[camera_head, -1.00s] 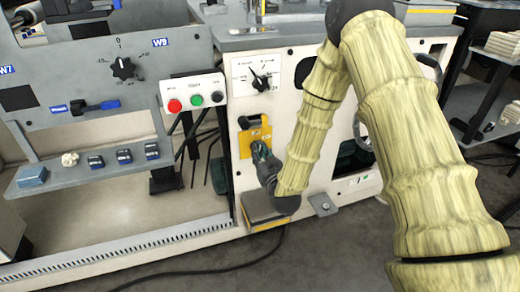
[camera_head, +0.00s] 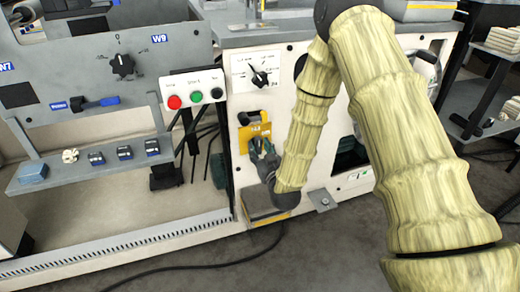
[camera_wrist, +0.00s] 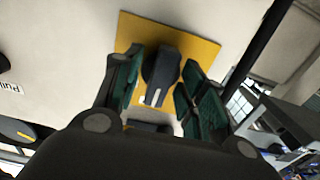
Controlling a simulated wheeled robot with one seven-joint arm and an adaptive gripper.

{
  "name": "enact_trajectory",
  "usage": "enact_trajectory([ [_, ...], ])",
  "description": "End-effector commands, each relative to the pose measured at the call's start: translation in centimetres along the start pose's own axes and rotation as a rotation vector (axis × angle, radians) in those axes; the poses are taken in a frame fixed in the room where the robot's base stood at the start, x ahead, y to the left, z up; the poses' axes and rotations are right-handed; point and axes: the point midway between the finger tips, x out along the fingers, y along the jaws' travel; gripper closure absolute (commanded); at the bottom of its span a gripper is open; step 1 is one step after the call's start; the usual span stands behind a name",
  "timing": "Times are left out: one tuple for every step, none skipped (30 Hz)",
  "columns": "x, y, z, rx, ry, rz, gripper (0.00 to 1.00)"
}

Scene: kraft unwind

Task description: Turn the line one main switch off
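A yellow plate (camera_head: 262,130) with a black rotary switch is on the white cabinet front. The plate's label is too small to read. In the wrist view, the black switch handle (camera_wrist: 161,70) stands out from the yellow plate (camera_wrist: 198,48) and carries a pale stripe. My gripper (camera_head: 259,147) is at the plate's lower part. In the wrist view my gripper (camera_wrist: 163,88) has its green-padded fingers on either side of the handle, with a gap at the right finger. In the head view my gripper hides most of the handle. Another dark part (camera_head: 243,118) shows at the plate's upper left.
Above the plate is a white dial panel (camera_head: 258,72) with a black knob. To its left is a button box (camera_head: 194,92) with red, green and black buttons. A yellow-topped step or box (camera_head: 266,214) is below my gripper. A grey shelf (camera_head: 95,168) holds small blocks at left.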

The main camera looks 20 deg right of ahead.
Motion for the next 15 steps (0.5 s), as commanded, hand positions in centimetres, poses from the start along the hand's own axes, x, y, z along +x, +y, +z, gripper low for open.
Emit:
enact_trajectory([
  [0.0,0.0,-0.1,0.000,0.001,0.000,0.59],
  [0.0,0.0,-0.1,0.000,0.001,0.000,0.59],
  [0.0,0.0,-0.1,0.001,0.002,0.000,0.59],
  [0.0,0.0,-0.1,0.001,0.002,0.000,0.59],
  [0.0,0.0,-0.1,0.001,0.002,0.000,0.59],
  [0.0,0.0,-0.1,0.001,0.002,-0.001,0.59],
  [-0.1,0.0,-0.1,0.001,0.002,-0.001,0.59],
  [-0.2,0.0,-0.1,0.001,0.002,-0.001,0.59],
  [-0.5,0.0,-0.1,0.001,0.002,-0.001,0.59],
  [-0.7,0.0,-0.1,0.001,0.002,0.000,0.59],
  [-1.0,0.0,-0.1,0.001,0.001,0.000,0.59],
  [-1.6,0.0,-0.1,0.001,0.000,-0.001,0.59],
  [-2.0,0.0,-0.1,0.001,0.000,-0.001,0.59],
  [-2.5,0.0,-0.1,0.001,0.001,0.000,0.59],
  [-3.2,0.0,-0.1,0.001,-0.001,-0.001,0.59],
])
